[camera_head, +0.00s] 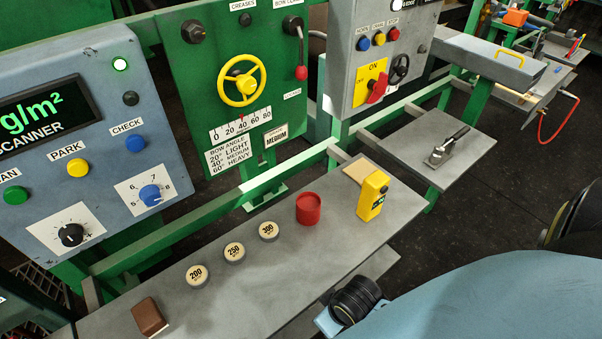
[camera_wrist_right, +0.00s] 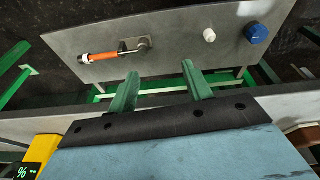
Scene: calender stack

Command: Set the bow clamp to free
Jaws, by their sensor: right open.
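The bow clamp is a lever with a red knob (camera_head: 301,73) at the upper right of the green panel (camera_head: 190,70) in the head view. It hangs down from a dark pivot (camera_head: 292,24) under a partly cut-off "BOW CLAMP" label. Its knob is near a small label below that seems to read "LOCKED". My right gripper (camera_wrist_right: 160,88) shows in the right wrist view with two green fingers apart and nothing between them. It faces a grey plate, away from the lever. My left gripper is not in view.
A yellow handwheel (camera_head: 242,81) sits left of the lever, and a grey switch box (camera_head: 380,55) to its right. The shelf (camera_head: 290,262) below holds a red cup (camera_head: 308,208), a yellow meter (camera_head: 372,196) and several round weights. A toggle clamp (camera_head: 446,146) stands farther right.

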